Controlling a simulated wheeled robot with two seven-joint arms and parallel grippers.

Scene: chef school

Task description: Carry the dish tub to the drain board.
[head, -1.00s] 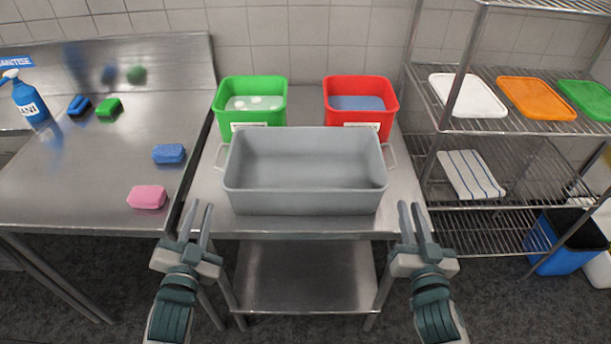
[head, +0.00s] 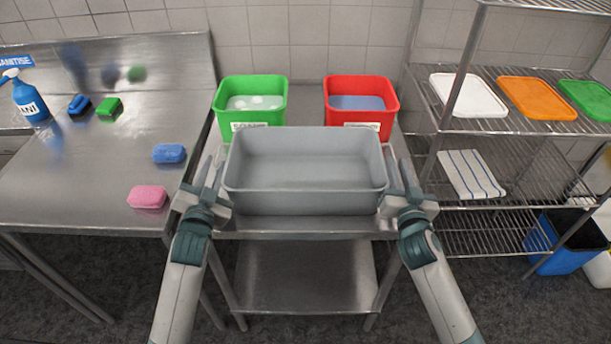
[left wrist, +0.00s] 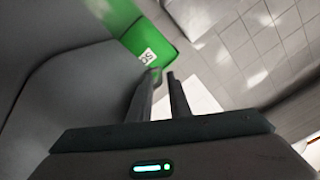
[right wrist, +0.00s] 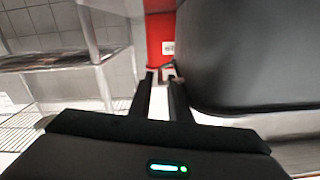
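The grey dish tub (head: 305,203) stands level on the steel table in the middle, and looks empty inside. My left gripper (head: 212,172) is at the tub's left end, and my right gripper (head: 400,172) is at its right end. Both have their fingers apart, close to where the side handles are. The handles are largely hidden by the fingers in the head view. The tub's dark wall fills the left of the left wrist view (left wrist: 60,100) and the right of the right wrist view (right wrist: 250,50). The steel counter (head: 90,165) at left looks like the drain board.
Green (head: 232,103) and red (head: 343,112) bins stand right behind the tub. A pink sponge (head: 147,197), a blue sponge (head: 169,153), brushes or sponges farther back and a spray bottle (head: 27,100) are on the left counter. A wire shelf (head: 470,128) stands close at right.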

